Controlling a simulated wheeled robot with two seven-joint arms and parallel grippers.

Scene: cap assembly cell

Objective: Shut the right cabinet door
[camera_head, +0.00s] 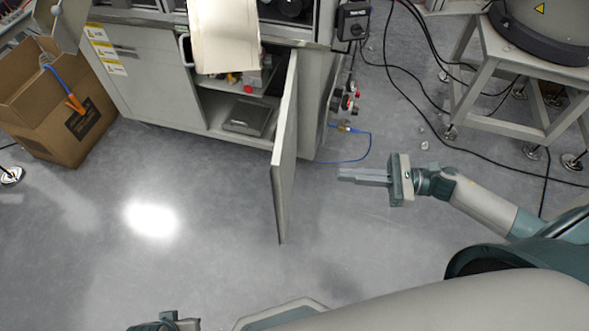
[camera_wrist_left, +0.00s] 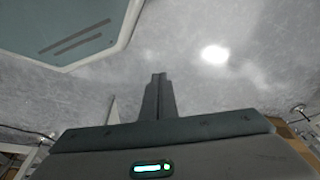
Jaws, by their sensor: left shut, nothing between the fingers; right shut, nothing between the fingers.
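The right cabinet door (camera_head: 285,150) stands wide open in the head view, swung out from the grey cabinet (camera_head: 160,85). Its inner face is turned left, and shelves with a grey box (camera_head: 247,117) and small items show in the opening. My right gripper (camera_head: 341,175) is to the right of the door, on its outer side, fingers pointing left. It is shut, empty and apart from the door. My left gripper is at the bottom edge of the head view, mostly cut off. In the left wrist view its fingers (camera_wrist_left: 158,78) are together and empty over the floor.
A cardboard box (camera_head: 55,110) stands left of the cabinet. Cables, including a blue one (camera_head: 350,150), lie on the floor right of the door. A grey stand (camera_head: 500,75) is at the upper right. The floor before the cabinet is clear.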

